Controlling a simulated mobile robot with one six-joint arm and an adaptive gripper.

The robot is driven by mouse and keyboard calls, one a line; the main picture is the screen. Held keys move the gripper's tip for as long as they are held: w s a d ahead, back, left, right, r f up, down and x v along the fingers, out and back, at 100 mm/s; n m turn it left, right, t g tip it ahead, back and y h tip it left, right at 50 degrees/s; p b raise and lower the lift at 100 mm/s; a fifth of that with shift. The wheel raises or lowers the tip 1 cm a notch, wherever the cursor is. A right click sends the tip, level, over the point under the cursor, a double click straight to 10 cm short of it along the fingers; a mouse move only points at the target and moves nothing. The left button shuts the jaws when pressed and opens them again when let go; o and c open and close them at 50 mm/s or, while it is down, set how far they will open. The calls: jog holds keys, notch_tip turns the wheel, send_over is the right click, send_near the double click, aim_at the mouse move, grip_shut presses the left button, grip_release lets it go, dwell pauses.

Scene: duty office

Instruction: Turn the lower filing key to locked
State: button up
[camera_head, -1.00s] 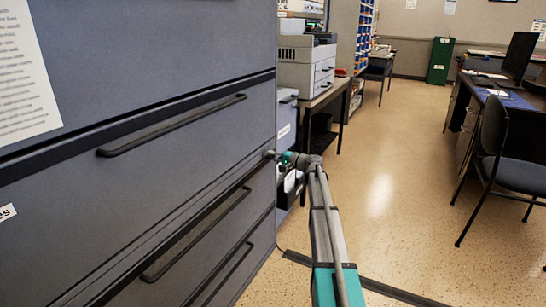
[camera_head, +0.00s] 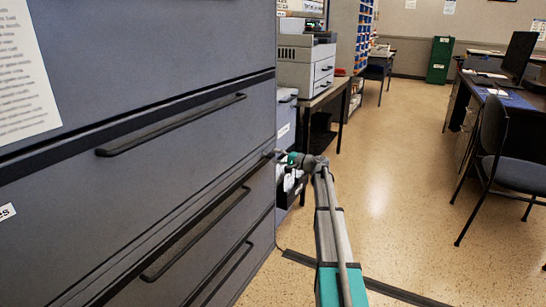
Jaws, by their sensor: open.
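The dark grey filing cabinet (camera_head: 150,65) fills the left of the view, with several drawers and long black bar handles. My gripper (camera_head: 279,156) is at the right edge of the cabinet front, just above the level of the lower drawer handle (camera_head: 196,236). It is open and small in the picture, seen from behind and partly hidden by my wrist. The lower filing key cannot be made out; the spot in front of my gripper is too small to tell whether the fingers touch anything.
A printer (camera_head: 306,58) stands on a small table (camera_head: 327,97) beyond the cabinet. A desk (camera_head: 465,105) and a dark chair (camera_head: 505,155) are at the right. The speckled floor (camera_head: 400,190) between is clear, apart from a dark strip (camera_head: 390,291) along it.

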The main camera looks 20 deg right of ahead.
jog(key=v, duration=0.9)
jog(key=shift+d, duration=0.1)
dwell(0.3)
jog(key=s+a+f+n+g+h+p, duration=0.1)
jog(key=s+a+f+n+g, duration=0.2)
jog(key=a, duration=0.5)
jog(key=s+a+f+n+g+p, duration=0.1)
jog(key=s+a+f+g, duration=0.3)
jog(key=a, duration=0.5)
jog(key=s+a+f+n+g+h+p, duration=0.15)
jog(key=s+a, duration=0.25)
jog(key=a, duration=0.4)
jog(key=s+a+f+n+g+h+p, duration=0.1)
jog(key=s+a+n+g+h+p, duration=0.25)
jog(key=s, duration=0.75)
jog(key=s+a+f+n+g+h+p, duration=0.1)
jog(key=s+a+n+g+h, duration=0.1)
jog(key=s+a+h, duration=0.65)
notch_tip(320, 180, up, 37)
jog(key=s+d+y+p, duration=0.1)
jog(key=s+y+p, duration=0.1)
jog(key=p, duration=3.5)
jog(key=shift+s+d+y, duration=0.25)
jog(key=shift+d+y, duration=0.15)
jog(key=shift+y, duration=0.35)
